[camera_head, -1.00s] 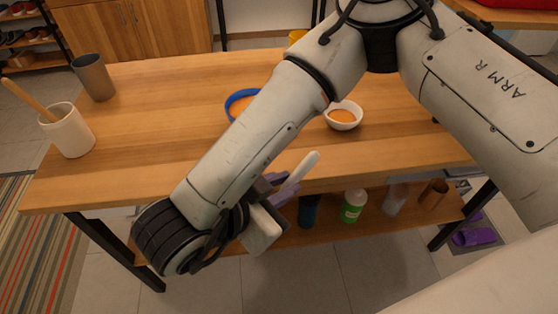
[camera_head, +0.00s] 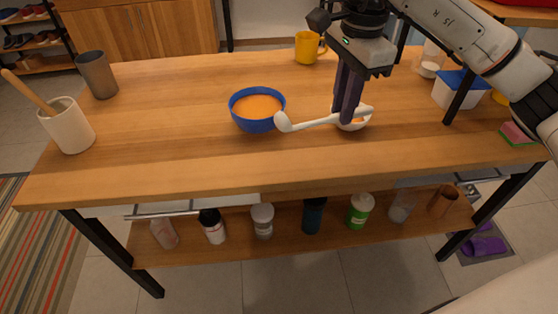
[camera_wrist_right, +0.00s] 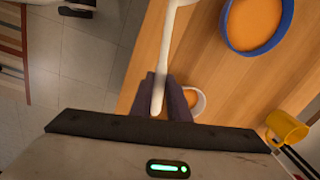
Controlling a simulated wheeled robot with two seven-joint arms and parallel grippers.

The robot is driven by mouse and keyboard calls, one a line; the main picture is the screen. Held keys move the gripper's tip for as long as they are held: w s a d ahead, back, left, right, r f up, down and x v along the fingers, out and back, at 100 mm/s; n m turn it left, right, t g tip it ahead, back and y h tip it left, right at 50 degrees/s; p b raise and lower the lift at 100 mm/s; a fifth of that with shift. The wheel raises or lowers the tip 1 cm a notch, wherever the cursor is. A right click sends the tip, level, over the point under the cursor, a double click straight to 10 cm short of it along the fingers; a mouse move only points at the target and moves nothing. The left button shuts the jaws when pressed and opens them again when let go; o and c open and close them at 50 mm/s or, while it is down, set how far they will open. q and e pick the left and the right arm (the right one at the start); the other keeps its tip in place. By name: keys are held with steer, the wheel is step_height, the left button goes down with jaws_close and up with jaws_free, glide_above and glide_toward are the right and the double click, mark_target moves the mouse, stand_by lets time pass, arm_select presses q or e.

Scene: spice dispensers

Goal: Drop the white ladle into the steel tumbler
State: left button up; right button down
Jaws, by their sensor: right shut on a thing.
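The white ladle (camera_head: 308,122) is held in my right gripper (camera_head: 347,113) above the wooden table, its bowl end pointing left. In the right wrist view the ladle (camera_wrist_right: 170,40) runs up from between the dark fingers (camera_wrist_right: 166,98), which are shut on its handle. The steel tumbler (camera_head: 97,75) stands upright and looks grey-brown, near the table's back left corner. It is well to the left of my right gripper and not in the wrist view. My left gripper is not in view.
A blue bowl (camera_head: 236,115) of orange powder sits left of the gripper. A small white bowl (camera_head: 362,124) is partly hidden behind the gripper. A white crock (camera_head: 69,128) with a wooden stick stands before the tumbler. A yellow mug (camera_head: 306,48) is at the back.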

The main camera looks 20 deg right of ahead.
mark_target(333, 155)
step_height(333, 155, down, 10)
steer(key=shift+r+b, duration=0.2)
steer(key=shift+b, duration=0.1)
steer(key=c, duration=1.7)
jaws_free()
steer(key=shift+f, duration=0.15)
